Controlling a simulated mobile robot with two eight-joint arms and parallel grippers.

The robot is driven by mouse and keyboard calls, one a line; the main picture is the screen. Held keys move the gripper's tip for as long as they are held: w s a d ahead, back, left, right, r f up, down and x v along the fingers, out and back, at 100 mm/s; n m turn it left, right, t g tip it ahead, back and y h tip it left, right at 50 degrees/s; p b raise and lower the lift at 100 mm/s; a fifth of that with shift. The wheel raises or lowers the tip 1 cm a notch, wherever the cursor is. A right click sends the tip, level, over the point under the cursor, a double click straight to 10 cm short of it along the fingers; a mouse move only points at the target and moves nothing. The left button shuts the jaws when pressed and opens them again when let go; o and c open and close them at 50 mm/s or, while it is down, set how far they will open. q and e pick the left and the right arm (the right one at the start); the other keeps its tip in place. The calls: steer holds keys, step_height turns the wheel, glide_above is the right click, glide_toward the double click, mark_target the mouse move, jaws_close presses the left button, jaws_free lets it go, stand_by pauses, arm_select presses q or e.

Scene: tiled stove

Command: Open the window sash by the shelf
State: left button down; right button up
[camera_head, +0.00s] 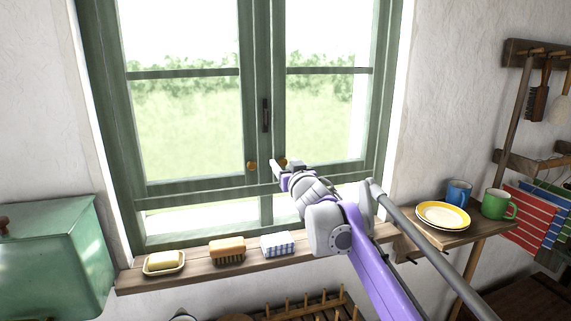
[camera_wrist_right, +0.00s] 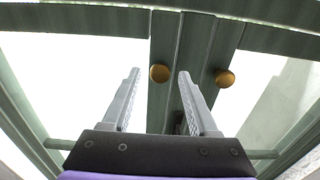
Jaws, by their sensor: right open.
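The green-framed window has a left sash (camera_head: 184,187) and a right sash (camera_head: 327,172), both shut against each other at the middle. Each sash carries a round brass knob; the left knob (camera_head: 252,166) shows clear, and the right knob (camera_head: 282,161) is partly covered by my gripper in the head view. A dark upright handle (camera_head: 265,115) sits on the middle stile. My right gripper (camera_head: 279,166) is open in front of the right knob. In the right wrist view, one knob (camera_wrist_right: 159,73) appears between the open fingers and the other knob (camera_wrist_right: 225,78) to their right. My left gripper is out of view.
The wooden sill (camera_head: 199,265) holds a soap dish (camera_head: 164,264), a brush (camera_head: 227,251) and a folded checked cloth (camera_head: 277,244). A shelf (camera_head: 436,238) at right holds plates (camera_head: 442,215), a blue mug (camera_head: 458,193) and a green mug (camera_head: 497,204).

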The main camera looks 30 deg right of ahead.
steer(key=shift+c, duration=0.3)
jaws_close()
stand_by(1.2)
